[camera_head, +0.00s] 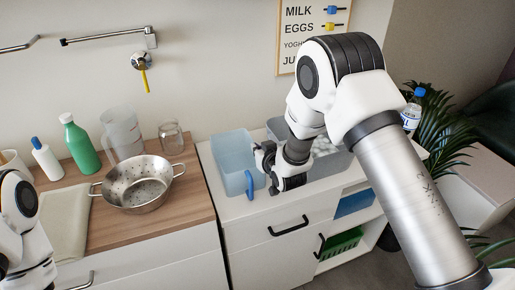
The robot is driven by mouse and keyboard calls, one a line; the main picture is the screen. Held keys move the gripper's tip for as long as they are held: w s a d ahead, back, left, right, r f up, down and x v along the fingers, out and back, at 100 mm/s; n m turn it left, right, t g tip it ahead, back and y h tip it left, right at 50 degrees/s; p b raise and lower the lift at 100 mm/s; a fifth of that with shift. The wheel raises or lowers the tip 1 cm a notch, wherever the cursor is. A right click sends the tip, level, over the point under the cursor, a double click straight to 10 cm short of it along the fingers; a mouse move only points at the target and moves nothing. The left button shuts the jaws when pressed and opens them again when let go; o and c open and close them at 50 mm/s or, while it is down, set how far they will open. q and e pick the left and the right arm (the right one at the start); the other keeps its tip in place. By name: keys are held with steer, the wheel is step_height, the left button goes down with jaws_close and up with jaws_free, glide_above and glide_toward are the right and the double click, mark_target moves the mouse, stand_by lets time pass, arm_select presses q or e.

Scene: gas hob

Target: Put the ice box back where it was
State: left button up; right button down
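A grey box (341,163) with white, ice-like pieces in it stands on the white counter, partly hidden behind my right arm. A pale blue, see-through container (235,163) stands just left of it. I cannot tell for sure which is the ice box; the grey one holds the ice-like pieces. My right gripper (266,170) is between the two, beside the blue container's right side. Its fingers look spread, with nothing seen between them. A small blue upright piece (249,185) shows at the container's front right corner. My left arm shows at the left edge; its gripper is not visible.
A steel colander (138,186), a green bottle (80,145), a white bottle (46,160), a clear jug (121,134) and a glass (171,139) stand on the wooden top. A water bottle (412,111) and a plant (447,140) are at the right. The counter's front strip is bare.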

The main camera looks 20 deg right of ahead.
steer(key=c, duration=1.3)
jaws_free()
steer(key=shift+r, duration=0.1)
steer(key=a+b+v, duration=0.1)
steer(key=v, duration=1.1)
steer(key=s+d+f+g, duration=0.1)
steer(key=s+f+g, duration=0.3)
steer(key=s+f, duration=0.45)
steer(key=s+d+f+g, duration=0.1)
steer(key=s+f+g, duration=0.4)
steer(key=f, duration=0.7)
steer(key=s+f+g, duration=0.1)
steer(key=s+f, duration=0.2)
steer(key=s, duration=0.3)
steer(key=s+f+g, duration=0.2)
steer(key=s, duration=0.4)
steer(key=s+d+f+g, duration=0.1)
steer(key=s+f+g, duration=0.1)
steer(key=s, duration=0.5)
steer(key=shift+f+m+h, duration=0.4)
steer(key=shift+f, duration=0.45)
